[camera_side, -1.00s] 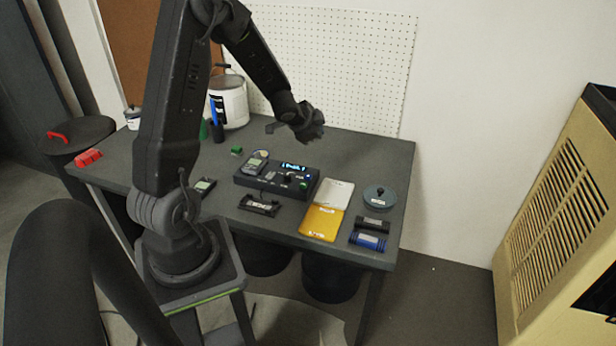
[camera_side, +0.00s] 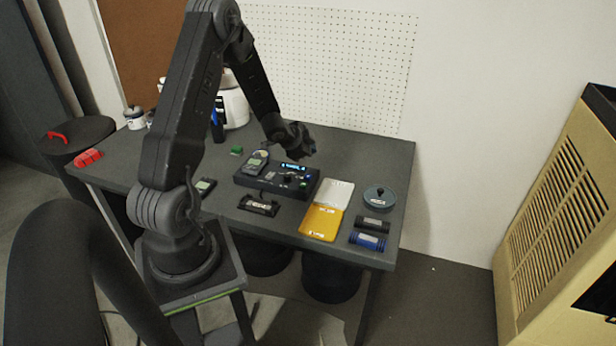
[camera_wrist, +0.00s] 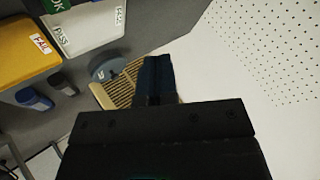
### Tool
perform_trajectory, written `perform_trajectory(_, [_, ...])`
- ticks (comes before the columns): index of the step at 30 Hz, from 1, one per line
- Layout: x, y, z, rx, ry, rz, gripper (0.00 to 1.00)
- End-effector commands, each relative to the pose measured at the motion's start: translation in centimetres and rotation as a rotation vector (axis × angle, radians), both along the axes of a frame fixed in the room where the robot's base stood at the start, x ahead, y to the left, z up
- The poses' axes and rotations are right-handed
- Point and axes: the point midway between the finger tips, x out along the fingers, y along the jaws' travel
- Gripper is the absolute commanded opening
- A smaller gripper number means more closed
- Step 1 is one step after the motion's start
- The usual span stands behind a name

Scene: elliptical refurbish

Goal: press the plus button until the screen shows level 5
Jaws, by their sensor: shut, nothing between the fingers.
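The dark control console (camera_side: 245,181) lies on the table in the side view, with a small lit blue screen (camera_side: 293,168) on its top. The text on the screen is too small to read. Small buttons and a dark knob sit in front of the screen; I cannot tell which is the plus button. My gripper (camera_side: 308,150) is shut and empty, above and just behind the console's right part, apart from it. In the wrist view the shut fingers (camera_wrist: 156,80) point toward the pegboard side; the console's screen is not visible there.
A white tray (camera_side: 337,192) and a yellow tray (camera_side: 321,222) lie right of the console. Beyond them are a round grey-blue object (camera_side: 380,197) and black and blue cylinders (camera_side: 367,241). A dark labelled part (camera_side: 259,205) lies in front. A white bucket (camera_side: 236,105) stands behind.

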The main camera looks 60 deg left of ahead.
Motion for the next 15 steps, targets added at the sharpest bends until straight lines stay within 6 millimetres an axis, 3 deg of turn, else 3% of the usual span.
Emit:
perform_trajectory(7, [-0.1,0.0,-3.7,-0.003,0.003,0.003,0.0])
perform_trajectory(15, [0.0,0.0,-6.1,0.0,0.0,0.002,0.0])
